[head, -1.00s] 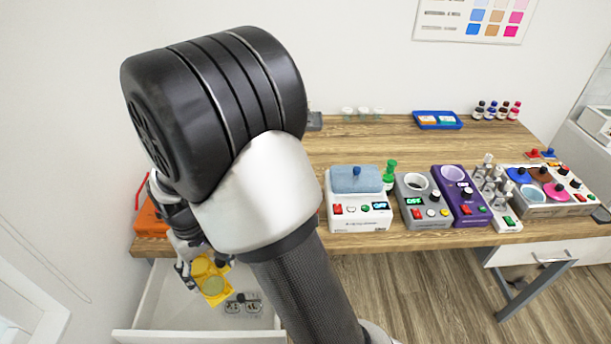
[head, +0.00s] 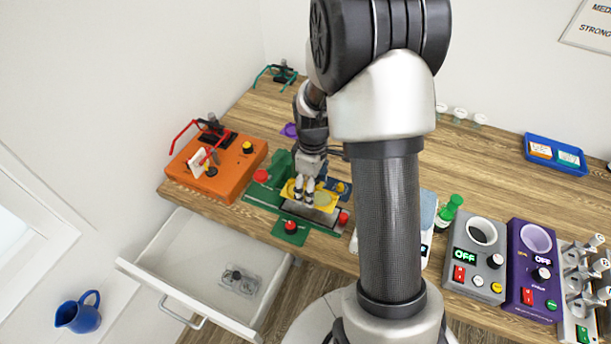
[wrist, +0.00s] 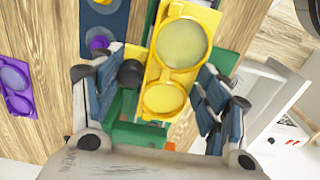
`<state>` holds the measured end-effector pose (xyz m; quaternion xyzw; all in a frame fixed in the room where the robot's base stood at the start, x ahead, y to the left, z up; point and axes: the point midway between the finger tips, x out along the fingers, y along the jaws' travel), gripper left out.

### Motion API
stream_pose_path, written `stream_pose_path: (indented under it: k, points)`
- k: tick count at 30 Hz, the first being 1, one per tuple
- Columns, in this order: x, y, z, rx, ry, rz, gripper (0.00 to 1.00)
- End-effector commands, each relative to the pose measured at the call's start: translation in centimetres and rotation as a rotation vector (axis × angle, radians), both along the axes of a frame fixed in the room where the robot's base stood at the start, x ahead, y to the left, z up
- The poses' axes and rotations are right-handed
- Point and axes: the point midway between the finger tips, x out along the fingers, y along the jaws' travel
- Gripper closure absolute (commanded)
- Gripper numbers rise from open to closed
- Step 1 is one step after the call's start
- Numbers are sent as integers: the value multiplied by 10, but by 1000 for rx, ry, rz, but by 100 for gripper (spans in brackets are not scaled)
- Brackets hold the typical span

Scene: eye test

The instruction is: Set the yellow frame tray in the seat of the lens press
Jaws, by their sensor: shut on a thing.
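The yellow frame tray (head: 322,204) is in my gripper (head: 304,196), over the green lens press (head: 262,194) near the table's front edge. In the wrist view the tray (wrist: 164,73) shows two round wells and lies between the fingers of my gripper (wrist: 160,92), with a black knob at its left side. Green parts of the press (wrist: 125,125) show below and beside the tray. A grey plate (head: 308,214) of the press shows under the tray's front side. I cannot tell whether the tray touches the press or hangs just above it; the seat is mostly hidden.
An orange device (head: 228,180) stands left of the press. A blue tray (wrist: 104,30) and a purple tray (wrist: 15,85) lie nearby. The open white drawer (head: 185,285) holds a clear tray (head: 238,281). Grey (head: 480,235) and purple (head: 527,255) devices stand to the right.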

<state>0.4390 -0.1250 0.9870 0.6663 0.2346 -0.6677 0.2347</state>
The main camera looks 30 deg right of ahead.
Motion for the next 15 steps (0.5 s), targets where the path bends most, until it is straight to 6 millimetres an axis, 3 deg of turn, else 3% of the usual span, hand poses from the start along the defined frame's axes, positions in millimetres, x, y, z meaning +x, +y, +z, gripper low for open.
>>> stream_pose_path:
  k: [15]
  points:
    - [0, 0, -42, 0, 1, -2, 59]
